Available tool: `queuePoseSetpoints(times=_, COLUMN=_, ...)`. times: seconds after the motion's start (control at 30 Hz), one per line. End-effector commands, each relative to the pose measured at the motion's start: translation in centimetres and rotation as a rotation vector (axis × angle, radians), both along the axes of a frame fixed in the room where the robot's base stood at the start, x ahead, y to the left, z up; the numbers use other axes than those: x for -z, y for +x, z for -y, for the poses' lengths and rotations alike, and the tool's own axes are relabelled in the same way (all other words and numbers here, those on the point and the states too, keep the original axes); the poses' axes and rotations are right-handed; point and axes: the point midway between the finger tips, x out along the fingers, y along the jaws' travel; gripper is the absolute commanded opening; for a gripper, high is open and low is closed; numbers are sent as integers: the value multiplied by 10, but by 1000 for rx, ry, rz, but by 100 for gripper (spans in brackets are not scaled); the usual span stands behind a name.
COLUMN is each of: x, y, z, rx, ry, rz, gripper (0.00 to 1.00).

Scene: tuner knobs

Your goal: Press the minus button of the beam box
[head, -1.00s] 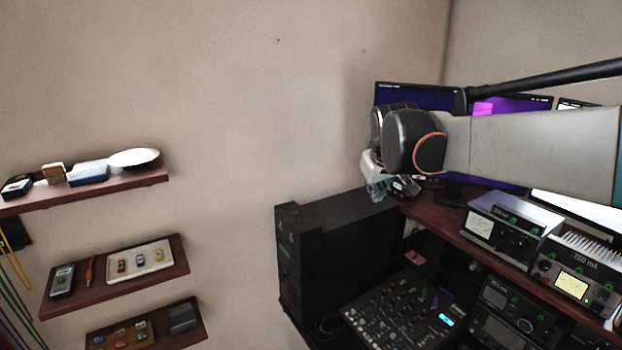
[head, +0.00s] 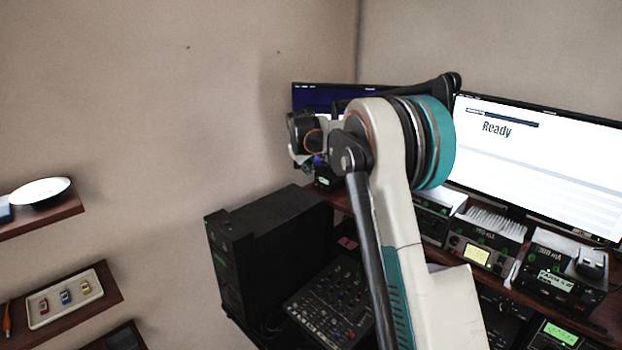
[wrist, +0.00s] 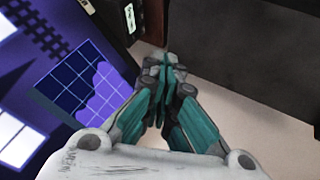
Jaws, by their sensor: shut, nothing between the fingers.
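My gripper (wrist: 164,66) is shut and empty in the wrist view, its teal fingers together. In the head view my gripper (head: 308,166) is small and partly hidden by my wrist, near the left end of the desk by the left monitor. I cannot tell which device is the beam box, as no such label is readable. Candidates on the desk are a finned box reading mA (head: 480,248), a box to its right also reading mA (head: 556,278), and a small dark box (head: 326,178) beside my gripper. No minus button can be made out.
A bright monitor (head: 560,170) reads "Ready". A black tower (head: 265,245) and a mixer (head: 330,310) stand below the desk at left. In the wrist view a purple-lit screen (wrist: 60,90) is close at left and a dark box (wrist: 240,40) fills the upper right.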

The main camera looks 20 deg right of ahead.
Motion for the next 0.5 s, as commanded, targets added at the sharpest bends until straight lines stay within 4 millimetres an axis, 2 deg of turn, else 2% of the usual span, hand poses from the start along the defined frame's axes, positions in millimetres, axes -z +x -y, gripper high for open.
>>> queuePoseSetpoints(times=0.03, x=4, y=9, z=7, rx=-1, ry=-8, rz=-3, gripper=0)
queuePoseSetpoints(times=0.2, x=21, y=28, z=22, rx=-6, ry=-28, rz=-11, gripper=0)
queuePoseSetpoints(times=0.5, x=33, y=38, z=31, rx=-9, ry=-41, rz=-17, gripper=0)
